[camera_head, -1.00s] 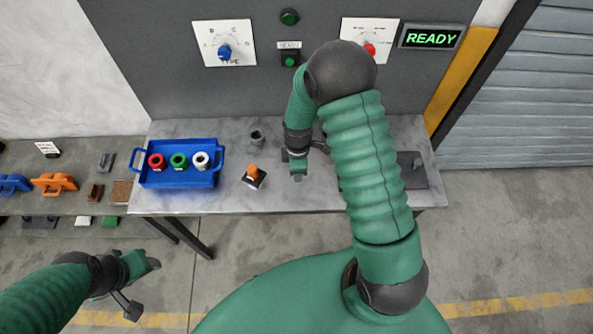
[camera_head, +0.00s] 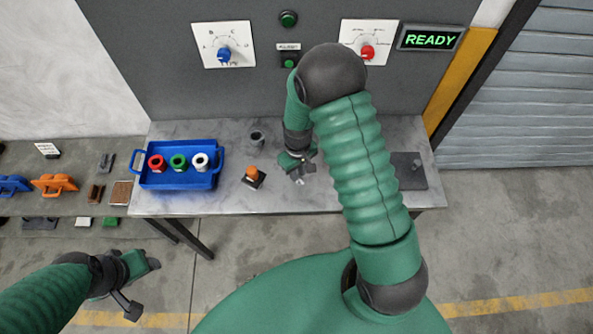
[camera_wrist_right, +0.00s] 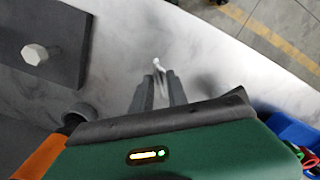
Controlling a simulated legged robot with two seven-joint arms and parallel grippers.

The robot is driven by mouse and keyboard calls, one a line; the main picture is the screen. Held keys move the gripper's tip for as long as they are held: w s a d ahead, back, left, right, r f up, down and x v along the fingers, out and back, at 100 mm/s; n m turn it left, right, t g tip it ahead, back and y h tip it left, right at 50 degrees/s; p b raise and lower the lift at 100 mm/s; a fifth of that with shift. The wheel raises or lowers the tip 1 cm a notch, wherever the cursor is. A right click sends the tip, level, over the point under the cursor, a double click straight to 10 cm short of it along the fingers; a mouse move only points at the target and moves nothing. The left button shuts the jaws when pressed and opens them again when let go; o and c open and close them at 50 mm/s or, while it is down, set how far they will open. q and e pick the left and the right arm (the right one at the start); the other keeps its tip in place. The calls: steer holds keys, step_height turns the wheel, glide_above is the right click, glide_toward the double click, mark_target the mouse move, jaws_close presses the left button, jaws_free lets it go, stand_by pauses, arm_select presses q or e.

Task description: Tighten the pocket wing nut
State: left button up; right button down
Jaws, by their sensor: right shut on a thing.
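My right gripper (camera_head: 299,178) is over the middle of the table, to the right of the orange-knobbed block. In the right wrist view its two dark fingers (camera_wrist_right: 157,82) are close together, shut on a small pale piece (camera_wrist_right: 156,63) that shows at their tips. It looks like the wing nut, but it is too small to make out its wings or a pocket. The fingers hide most of it, and I cannot tell whether it touches anything below. My left gripper (camera_head: 142,287) is open and empty at the lower left, away from the table.
A blue tray (camera_head: 178,179) holds red, green and white rings. An orange-knobbed block (camera_head: 254,176) and a grey cup (camera_head: 257,138) stand nearby. A dark plate (camera_head: 408,171) lies at the right; a pale hex head (camera_wrist_right: 35,54) shows on it. The table's front middle is clear.

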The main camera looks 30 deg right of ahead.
steer(key=m, duration=0.6)
steer(key=shift+s+p, duration=0.15)
steer(key=shift+p, duration=0.25)
steer(key=m+p, duration=0.1)
steer(key=m, duration=0.5)
steer(key=shift+m, duration=0.4)
steer(key=m+p, duration=0.2)
steer(key=m, duration=0.4)
steer(key=m+p, duration=0.1)
steer(key=m, duration=0.2)
steer(key=shift+m, duration=0.4)
steer(key=shift+m+p, duration=0.65)
steer(key=shift+m, duration=0.55)
steer(key=shift+w, duration=0.2)
